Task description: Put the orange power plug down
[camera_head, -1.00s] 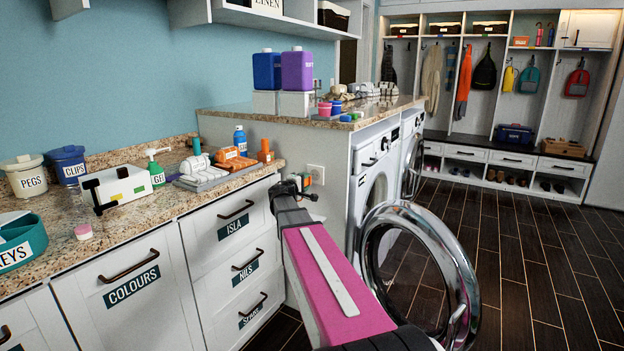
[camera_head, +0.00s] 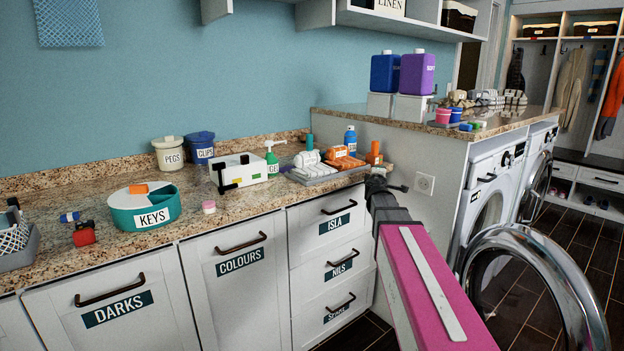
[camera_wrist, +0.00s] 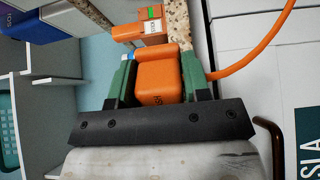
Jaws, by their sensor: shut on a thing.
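The orange power plug (camera_wrist: 158,78) is between the two green fingers of my gripper (camera_wrist: 159,72) in the wrist view. The fingers press on its two sides. An orange cord (camera_wrist: 252,52) runs from beside the plug up to the right. In the head view my gripper (camera_head: 379,180) is at the counter's right end, in front of the drawer unit's corner and left of a white wall socket (camera_head: 425,183). My arm hides the plug there.
The granite counter (camera_head: 185,222) has bare patches around a teal KEYS tray (camera_head: 118,212). A grey tray (camera_head: 325,178) with rolled cloths and an orange bottle (camera_head: 374,153) stand near the gripper. An open washer door (camera_head: 595,285) is at right.

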